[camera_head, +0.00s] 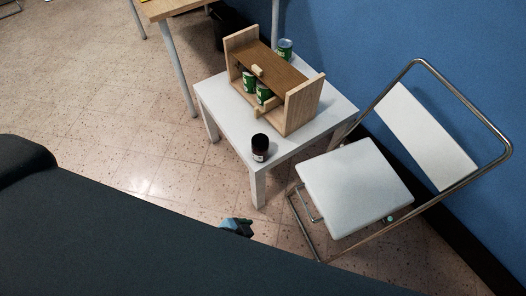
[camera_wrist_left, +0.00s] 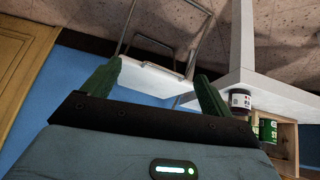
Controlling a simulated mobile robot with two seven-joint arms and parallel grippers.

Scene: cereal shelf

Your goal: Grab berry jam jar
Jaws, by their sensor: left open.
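The berry jam jar (camera_head: 260,148) is a small dark jar with a pale label. It stands upright near the front corner of the white side table (camera_head: 222,95), outside the wooden shelf box. In the left wrist view the jar (camera_wrist_left: 240,103) shows at the right, beyond one fingertip and apart from it. My left gripper (camera_wrist_left: 158,70) is open, with its two green fingers spread and nothing between them. In the head view only a small part of the left gripper (camera_head: 237,226) shows, low in front of the table and partly hidden. My right gripper is out of view.
A wooden shelf box (camera_head: 299,104) with green cans (camera_head: 249,84) stands on the table behind the jar. Another can (camera_head: 285,50) stands behind the box. A white folding chair (camera_head: 355,185) is close on the right, against a blue wall (camera_head: 430,50). Floor is clear left of the table.

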